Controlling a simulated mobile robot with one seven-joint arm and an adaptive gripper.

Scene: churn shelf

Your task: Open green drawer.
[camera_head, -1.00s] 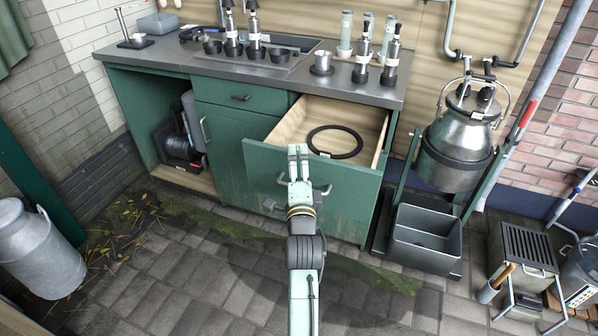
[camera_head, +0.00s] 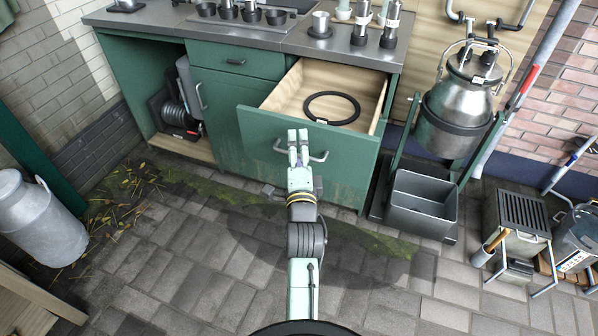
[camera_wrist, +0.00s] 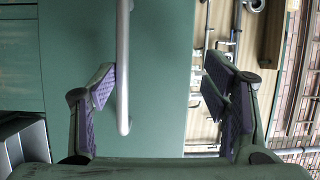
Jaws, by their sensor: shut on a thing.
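The green drawer (camera_head: 350,157) at the right of the green cabinet stands well pulled out, its pale wooden inside showing. Its grey bar handle (camera_head: 320,157) is on the front; in the wrist view the handle (camera_wrist: 123,60) runs upright. My gripper (camera_head: 298,140) is at the handle, in front of the drawer. In the wrist view my gripper (camera_wrist: 160,82) has the bar between its fingers, close beside the left pad. The right finger looks apart from the bar. The head view hides part of the handle behind the fingers.
A black ring (camera_head: 331,107) lies in the drawer. A grey crate (camera_head: 422,205) and steel churn (camera_head: 458,115) stand right of the cabinet. A milk can (camera_head: 38,218) is at the left, a metal stool (camera_head: 520,220) at the right. Paving around my arm is mostly clear.

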